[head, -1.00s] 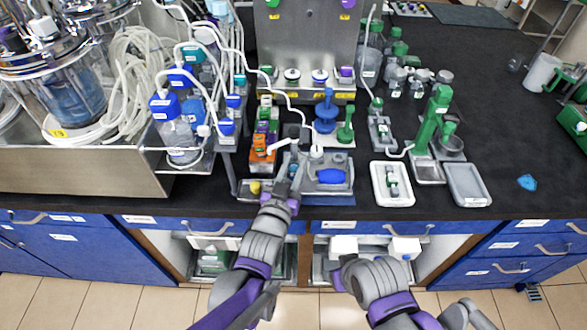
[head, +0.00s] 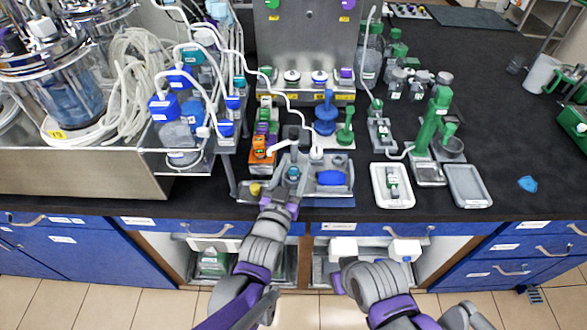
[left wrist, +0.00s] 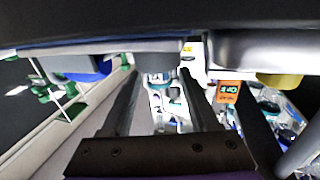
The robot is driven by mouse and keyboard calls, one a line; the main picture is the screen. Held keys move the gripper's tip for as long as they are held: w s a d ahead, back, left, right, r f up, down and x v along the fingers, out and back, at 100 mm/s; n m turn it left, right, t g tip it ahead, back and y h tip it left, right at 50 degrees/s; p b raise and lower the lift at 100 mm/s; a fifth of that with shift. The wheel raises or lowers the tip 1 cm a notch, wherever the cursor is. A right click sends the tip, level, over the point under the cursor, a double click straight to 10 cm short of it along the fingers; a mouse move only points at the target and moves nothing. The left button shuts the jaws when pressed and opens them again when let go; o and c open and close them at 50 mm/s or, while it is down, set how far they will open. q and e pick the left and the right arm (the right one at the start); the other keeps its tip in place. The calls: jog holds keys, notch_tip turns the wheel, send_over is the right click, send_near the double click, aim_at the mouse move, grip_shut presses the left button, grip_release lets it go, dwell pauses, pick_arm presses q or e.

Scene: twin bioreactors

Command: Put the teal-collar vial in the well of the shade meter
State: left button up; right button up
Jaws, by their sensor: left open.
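The teal-collar vial (head: 293,173) stands upright at the left part of a grey bench device (head: 345,190), which I take to be the shade meter. Its teal top shows; its lower part is hidden, so I cannot tell how deep it sits. My left gripper (head: 282,195) is just in front of it at the bench edge, open. In the left wrist view the two fingers (left wrist: 163,100) are spread wide, with nothing gripped between them. My right arm is low at the bottom; its fingers are not clear.
A blue oval pad (head: 331,178) lies on the device's right part. An orange block (head: 262,158) stands close on the left, with a tubing-draped steel rack beyond. A white tray (head: 408,199) stands to the right.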

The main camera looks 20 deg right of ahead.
pick_arm(q)
jog(key=v, duration=1)
jog(key=shift+s+p, duration=0.3)
jog(key=shift+s, duration=0.05)
